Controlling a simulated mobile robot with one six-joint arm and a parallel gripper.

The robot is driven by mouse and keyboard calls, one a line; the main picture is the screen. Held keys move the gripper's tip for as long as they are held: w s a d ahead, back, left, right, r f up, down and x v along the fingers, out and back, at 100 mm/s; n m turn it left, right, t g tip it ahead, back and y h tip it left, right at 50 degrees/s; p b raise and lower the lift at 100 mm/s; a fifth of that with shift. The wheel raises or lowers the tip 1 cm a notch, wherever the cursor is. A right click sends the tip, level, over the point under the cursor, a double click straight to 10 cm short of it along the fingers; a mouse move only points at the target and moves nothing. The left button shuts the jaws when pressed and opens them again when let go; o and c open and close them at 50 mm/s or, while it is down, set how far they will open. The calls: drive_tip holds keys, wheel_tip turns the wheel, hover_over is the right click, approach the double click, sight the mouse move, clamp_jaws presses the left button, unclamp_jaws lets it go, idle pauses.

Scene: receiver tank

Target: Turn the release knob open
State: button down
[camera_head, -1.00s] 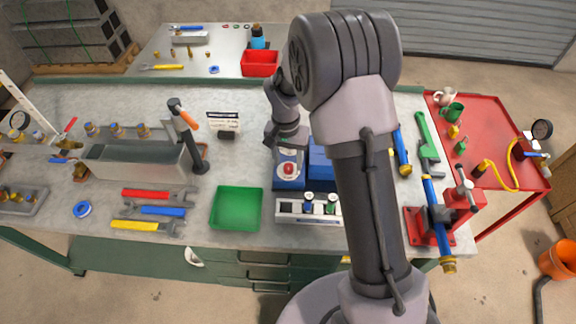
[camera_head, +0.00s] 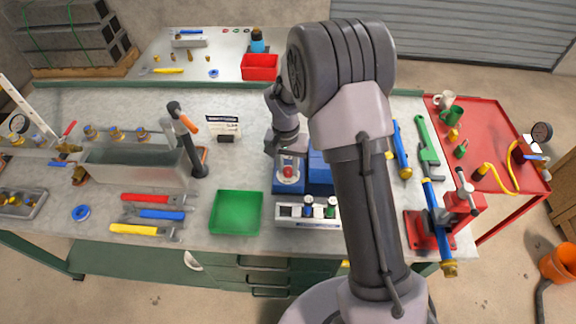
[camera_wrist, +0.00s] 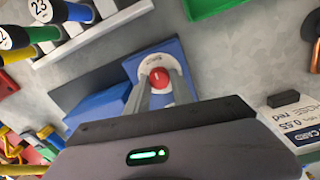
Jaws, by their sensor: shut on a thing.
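The release knob is a small red button-like knob (camera_head: 288,173) on a white round collar, on top of a blue box (camera_head: 289,187) at the middle of the bench. In the wrist view the red knob (camera_wrist: 158,77) sits between my two grey fingertips. My gripper (camera_head: 287,152) reaches down to it from behind and is shut on it; in the wrist view my gripper (camera_wrist: 159,84) points straight at the knob. The white collar (camera_wrist: 150,62) carries dark lettering that is too small to read. The finger contact is partly hidden in both views.
A white rack (camera_head: 296,212) with small capped bottles stands just in front of the blue box. A green tray (camera_head: 237,212) lies to its left.

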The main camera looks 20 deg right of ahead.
drive_tip(key=n+p, duration=0.1)
drive_tip(key=n, duration=0.3)
drive_tip(key=shift+r, duration=0.1)
drive_tip(key=n+p, duration=0.1)
drive_tip(key=n, duration=0.4)
drive_tip(key=shift+a+p, duration=0.1)
drive_tip(key=shift+p, duration=0.3)
drive_tip(key=n+p, duration=0.1)
drive_tip(key=n, duration=0.3)
drive_tip(key=shift+n+t+p, duration=0.3)
drive_tip(key=shift+n+p, duration=0.5)
drive_tip(key=shift+n, duration=1.6)
drive_tip(key=c, duration=1.1)
unclamp_jaws()
drive_tip(key=shift+s, duration=0.1)
